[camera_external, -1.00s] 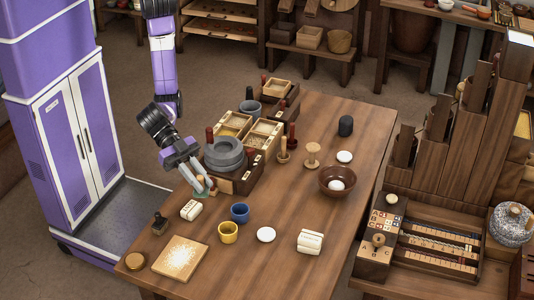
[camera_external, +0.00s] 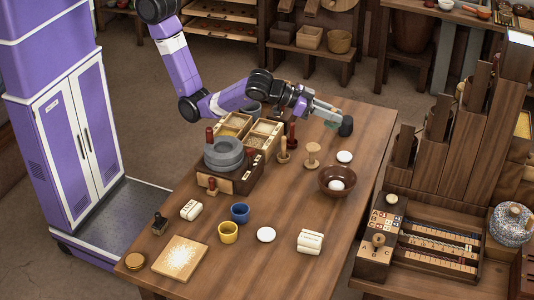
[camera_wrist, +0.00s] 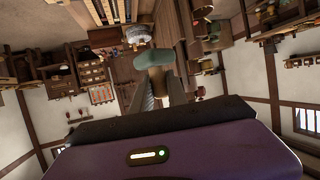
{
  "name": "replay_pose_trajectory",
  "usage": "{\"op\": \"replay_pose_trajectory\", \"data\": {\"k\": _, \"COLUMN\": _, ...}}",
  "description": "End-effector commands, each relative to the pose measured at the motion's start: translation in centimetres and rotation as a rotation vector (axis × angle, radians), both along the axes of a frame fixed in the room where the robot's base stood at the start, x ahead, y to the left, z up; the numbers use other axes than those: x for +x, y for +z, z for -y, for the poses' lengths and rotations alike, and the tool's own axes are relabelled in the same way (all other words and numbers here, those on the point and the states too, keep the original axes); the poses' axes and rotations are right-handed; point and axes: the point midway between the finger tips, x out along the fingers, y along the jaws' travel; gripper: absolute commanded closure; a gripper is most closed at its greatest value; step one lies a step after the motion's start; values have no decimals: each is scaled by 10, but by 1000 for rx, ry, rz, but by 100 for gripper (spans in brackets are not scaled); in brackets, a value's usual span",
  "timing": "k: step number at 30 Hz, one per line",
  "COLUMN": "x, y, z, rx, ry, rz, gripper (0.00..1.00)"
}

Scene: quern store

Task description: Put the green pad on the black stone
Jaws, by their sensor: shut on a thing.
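The green pad (camera_external: 330,123) is held at the tip of my gripper (camera_external: 328,112), above the back part of the table. The wrist view shows the pad (camera_wrist: 154,58) as a rounded green piece between the fingertips (camera_wrist: 158,78). The black stone (camera_external: 347,127), a small dark rounded block, stands on the table just right of the pad in the external view. The pad looks close beside it, but I cannot tell the exact gap or height. I cannot make out the black stone in the wrist view.
Cups stand nearer the front. Tall wooden steps (camera_external: 440,130) stand right of the table.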

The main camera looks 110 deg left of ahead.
Motion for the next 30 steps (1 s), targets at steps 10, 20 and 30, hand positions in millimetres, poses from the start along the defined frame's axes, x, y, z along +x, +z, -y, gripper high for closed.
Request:
{"op": "replay_pose_trajectory", "data": {"k": 10, "x": 8, "y": 11, "z": -173, "rx": 1, "ry": 260, "rz": 1, "gripper": 100}}
{"op": "replay_pose_trajectory", "data": {"k": 20, "x": -18, "y": 19, "z": -309, "rx": 1, "ry": 451, "rz": 1, "gripper": 100}}
{"op": "replay_pose_trajectory", "data": {"k": 30, "x": -25, "y": -6, "z": -339, "rx": 0, "ry": 457, "rz": -5, "gripper": 100}}
